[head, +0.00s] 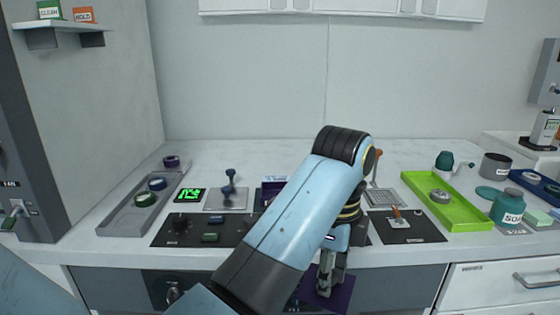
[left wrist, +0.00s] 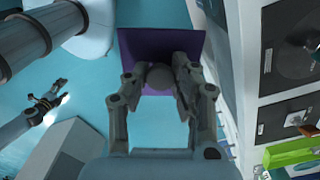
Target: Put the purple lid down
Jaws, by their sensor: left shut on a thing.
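The purple lid (head: 343,292) is a flat square plate with a round grey knob (left wrist: 160,76). My left gripper (head: 325,284) is shut on that knob, and the lid hangs in front of the counter's front edge, below the top. In the left wrist view the lid (left wrist: 132,46) spreads out beyond the fingers (left wrist: 158,80). In the head view my left arm hides part of the lid and the middle of the counter. Another gripper (left wrist: 58,92), apparently my right one, shows small at the left of the wrist view.
A grey tray (head: 120,220) with several rings lies at the left of the counter. A dark panel (head: 170,238) and a dark purple item (head: 264,192) stand near the middle. A green tray (head: 460,215) and a teal soap bottle (head: 507,208) are at right. Bare counter (head: 300,156) shows at the back.

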